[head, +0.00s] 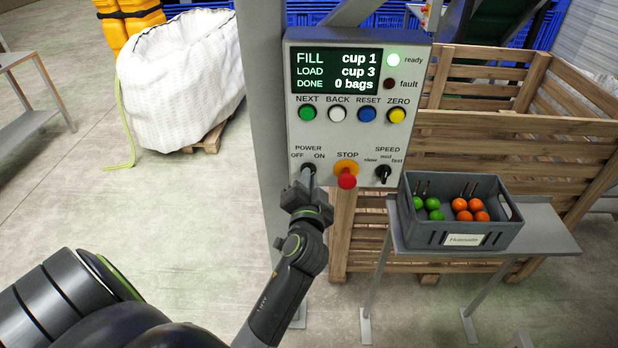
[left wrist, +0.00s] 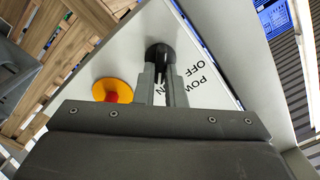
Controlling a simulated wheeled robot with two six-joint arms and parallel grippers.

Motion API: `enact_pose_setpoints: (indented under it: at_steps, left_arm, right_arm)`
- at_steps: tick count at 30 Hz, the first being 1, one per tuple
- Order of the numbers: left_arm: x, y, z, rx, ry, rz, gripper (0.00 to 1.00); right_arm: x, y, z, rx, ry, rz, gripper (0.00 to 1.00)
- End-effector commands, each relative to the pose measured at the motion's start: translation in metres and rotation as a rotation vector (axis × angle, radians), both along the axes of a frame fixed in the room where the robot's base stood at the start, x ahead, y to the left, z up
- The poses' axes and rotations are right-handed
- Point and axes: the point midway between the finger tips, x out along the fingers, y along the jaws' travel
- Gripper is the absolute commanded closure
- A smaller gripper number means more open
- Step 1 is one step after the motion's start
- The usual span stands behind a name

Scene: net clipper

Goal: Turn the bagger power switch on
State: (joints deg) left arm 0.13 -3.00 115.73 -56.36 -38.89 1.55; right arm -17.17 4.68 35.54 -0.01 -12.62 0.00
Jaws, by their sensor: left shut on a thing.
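The grey control box (head: 300,130) is on a post, with a lit screen (head: 337,71). The screen reads FILL cup 1, LOAD cup 3, DONE 0 bags. The black POWER switch (head: 309,167) is at its lower left, between the OFF and ON labels. My left gripper (head: 308,178) reaches it from below and is shut on its knob. In the left wrist view the two fingers (left wrist: 161,76) hold the black knob (left wrist: 160,52). The fingers partly hide the knob, so I cannot tell which way it points. My right gripper is not in view.
The red STOP button (head: 347,181) on its yellow base is close to the right of my gripper. The SPEED knob (head: 383,174) is farther right. The ready lamp (head: 393,60) glows; the fault lamp (head: 389,84) is dark. A grey crate (head: 463,238) stands on a side table.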

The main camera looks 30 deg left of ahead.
Motion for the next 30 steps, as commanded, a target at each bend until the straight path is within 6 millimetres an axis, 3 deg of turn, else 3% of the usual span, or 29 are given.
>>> enact_pose_setpoints:
  at_steps: [16,17,21,30]
  left_arm:
    - [0.0005,-0.0003,0.0023,0.026,0.009,-0.002,1.0]
    - [0.0005,-0.0003,0.0023,0.026,0.009,-0.002,0.89]
    - [0.0005,-0.0002,0.0017,0.026,0.01,-0.001,0.7]
    - [0.0002,-0.0001,0.0005,0.022,0.011,-0.001,0.68]
  right_arm:
    - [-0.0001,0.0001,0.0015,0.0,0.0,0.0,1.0]
    - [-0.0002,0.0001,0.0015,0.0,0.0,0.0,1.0]
    - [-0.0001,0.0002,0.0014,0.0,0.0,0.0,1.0]
    - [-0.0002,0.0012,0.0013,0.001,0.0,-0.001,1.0]
